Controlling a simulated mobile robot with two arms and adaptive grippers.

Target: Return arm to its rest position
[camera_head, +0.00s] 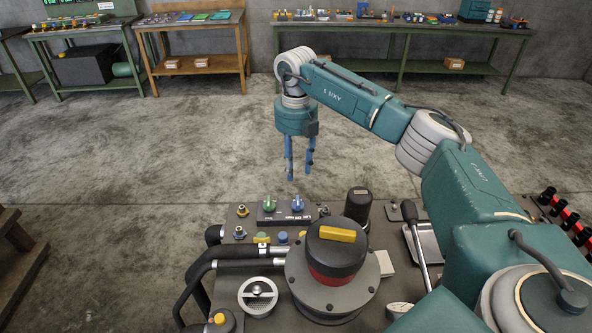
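My teal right arm (356,97) comes in from the lower right and reaches up and across to the left. Its wrist hangs down at the picture's middle. The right gripper (299,176) has blue fingers that point down and stand apart, with nothing between them. It hangs in front of the far edge of my grey deck, with the floor behind it. My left arm and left gripper are not in view.
Below the gripper, a dark console carries a green knob (269,203) and a blue knob (297,203). A black dome with a yellow bar (337,234) stands nearer. Workbenches (398,64) with small parts line the far wall. Open concrete floor lies between.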

